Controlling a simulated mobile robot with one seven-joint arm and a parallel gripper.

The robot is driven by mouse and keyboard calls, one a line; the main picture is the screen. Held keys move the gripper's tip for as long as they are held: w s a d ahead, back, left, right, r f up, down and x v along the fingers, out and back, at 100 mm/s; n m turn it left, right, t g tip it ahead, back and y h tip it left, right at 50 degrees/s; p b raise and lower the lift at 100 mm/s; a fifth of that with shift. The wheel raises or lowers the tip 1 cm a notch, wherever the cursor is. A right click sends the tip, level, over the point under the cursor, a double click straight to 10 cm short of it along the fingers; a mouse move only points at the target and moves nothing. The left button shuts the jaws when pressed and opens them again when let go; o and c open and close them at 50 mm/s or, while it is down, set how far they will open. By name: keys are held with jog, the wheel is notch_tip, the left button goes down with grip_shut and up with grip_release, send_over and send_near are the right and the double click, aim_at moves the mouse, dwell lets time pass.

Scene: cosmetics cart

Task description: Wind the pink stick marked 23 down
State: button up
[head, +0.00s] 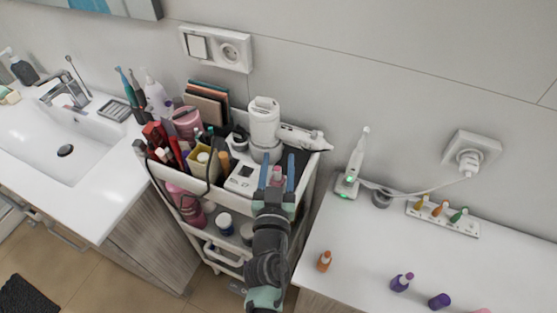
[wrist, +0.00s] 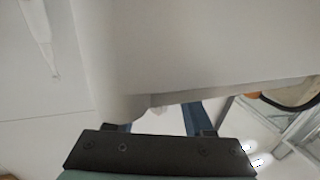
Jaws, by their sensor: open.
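A small pink stick (head: 277,174) shows between the two blue fingers of my gripper (head: 278,162) in the head view. It is at the front right of the cart's top tray (head: 305,184). The number on it is too small to read, and its lower part is hidden by my gripper. My gripper is open, with one finger on each side of the pink stick in the picture; I cannot tell any contact. In the wrist view a large pale surface fills the upper part, and the pink stick cannot be made out between the blue fingers (wrist: 165,122).
A white block with dark markings (head: 243,179) stands left of my gripper. A white cylindrical device (head: 264,124) stands behind it. Bottles and boxes crowd the tray's left. The right counter (head: 365,232) holds an orange bottle (head: 324,261) and purple bottles (head: 401,282).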

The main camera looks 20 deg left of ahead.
jog(key=shift+w+a, duration=0.15)
jog(key=shift+w, duration=0.3)
grip_shut()
